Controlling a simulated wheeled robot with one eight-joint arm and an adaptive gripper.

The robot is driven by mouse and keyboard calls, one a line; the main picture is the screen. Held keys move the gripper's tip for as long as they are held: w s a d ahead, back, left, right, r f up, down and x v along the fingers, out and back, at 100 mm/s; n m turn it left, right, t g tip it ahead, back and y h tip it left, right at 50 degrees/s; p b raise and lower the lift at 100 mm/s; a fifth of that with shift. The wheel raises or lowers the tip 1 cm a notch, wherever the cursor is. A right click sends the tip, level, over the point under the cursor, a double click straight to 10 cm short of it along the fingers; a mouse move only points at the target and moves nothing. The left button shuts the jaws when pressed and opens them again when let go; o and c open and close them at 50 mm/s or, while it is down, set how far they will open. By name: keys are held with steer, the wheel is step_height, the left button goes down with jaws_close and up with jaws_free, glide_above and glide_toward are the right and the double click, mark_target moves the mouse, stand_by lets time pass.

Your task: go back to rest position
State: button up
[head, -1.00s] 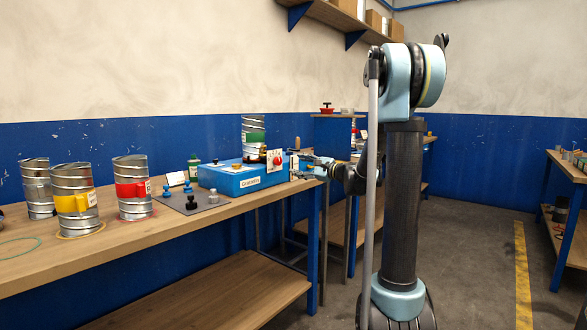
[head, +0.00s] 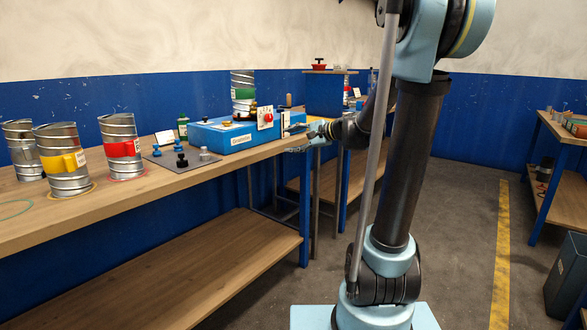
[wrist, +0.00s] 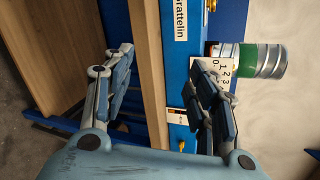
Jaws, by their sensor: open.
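My gripper (head: 303,136) is open at the right end of the blue box (head: 226,137) on the workbench (head: 200,167). In the wrist view my gripper (wrist: 163,85) shows its two fingers wide apart. The bench edge and the end of the blue box (wrist: 180,75) show between and beyond them. Nothing is held between the fingers. I cannot tell whether the right finger touches the box or the numbered white plate (wrist: 226,72) near it.
Metal duct pieces with yellow (head: 64,162), red (head: 121,148) and green (head: 243,94) bands stand on the bench. A dark mat (head: 182,160) holds several small knobs. A red knob (head: 267,117) sits on the box's panel. The floor right of my arm is open up to a yellow line (head: 502,250).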

steer(key=s+d+f+n+g+h, duration=0.2)
steer(key=s+d+f, duration=0.4)
steer(key=s, duration=0.5)
steer(key=s+d+f+n+g+h, duration=0.1)
steer(key=s+d+f+n+h, duration=0.4)
steer(key=s+f, duration=0.3)
steer(key=s+d+f+n+g+h, duration=0.2)
steer(key=s+d+f+h, duration=0.3)
steer(key=s, duration=1)
steer(key=d+f+n, duration=0.1)
steer(key=d+f, duration=0.1)
steer(key=d, duration=0.1)
steer(key=shift+f+n+g, duration=0.25)
steer(key=shift+n+g, duration=0.05)
steer(key=shift+n, duration=0.1)
steer(key=shift+s, duration=0.1)
